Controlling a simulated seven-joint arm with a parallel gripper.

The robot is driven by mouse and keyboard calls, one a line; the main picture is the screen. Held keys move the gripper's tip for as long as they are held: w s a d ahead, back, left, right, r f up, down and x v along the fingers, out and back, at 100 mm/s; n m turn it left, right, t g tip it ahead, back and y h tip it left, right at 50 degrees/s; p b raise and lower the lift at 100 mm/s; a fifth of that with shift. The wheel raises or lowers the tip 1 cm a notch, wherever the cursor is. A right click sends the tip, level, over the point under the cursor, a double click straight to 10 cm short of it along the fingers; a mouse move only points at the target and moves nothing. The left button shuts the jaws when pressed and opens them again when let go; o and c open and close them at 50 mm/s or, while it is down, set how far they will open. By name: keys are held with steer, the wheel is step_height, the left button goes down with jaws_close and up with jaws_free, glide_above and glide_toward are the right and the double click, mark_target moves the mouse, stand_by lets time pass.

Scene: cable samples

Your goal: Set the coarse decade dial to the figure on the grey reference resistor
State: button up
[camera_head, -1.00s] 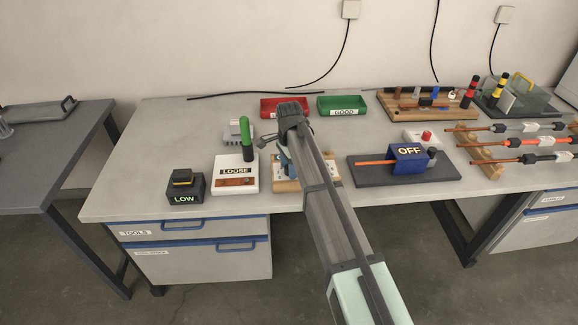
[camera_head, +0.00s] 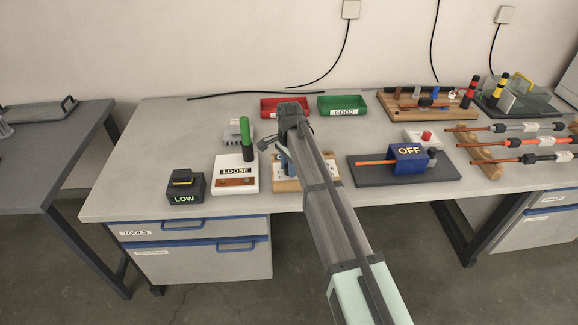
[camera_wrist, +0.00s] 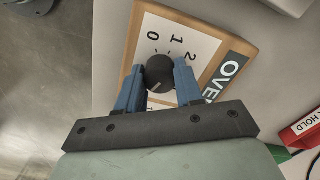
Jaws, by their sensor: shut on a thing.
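In the wrist view a round black dial knob (camera_wrist: 160,72) sits on a white panel (camera_wrist: 150,27) in a wooden frame. The figures 0, 1 and 2 show around it; other figures are hidden by my fingers. A pale line runs across the knob's side toward my palm. My gripper (camera_wrist: 160,82) has its blue fingers shut on the knob, one on each side. In the head view my gripper (camera_head: 286,155) is over the wooden-framed panel (camera_head: 285,186), which my arm largely hides. I cannot make out the grey reference resistor with certainty, nor its figure.
Left of the panel stand a white LOOSE box (camera_head: 236,172) with a green handle (camera_head: 246,135) and a black LOW box (camera_head: 187,189). Right is a blue OFF unit (camera_head: 408,158) on a dark base. Red (camera_head: 283,107) and green (camera_head: 343,105) trays lie behind.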

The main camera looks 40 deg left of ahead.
steer(key=n, duration=2.2)
steer(key=shift+n, duration=0.3)
steer(key=n, duration=0.3)
steer(key=shift+n, duration=2.2)
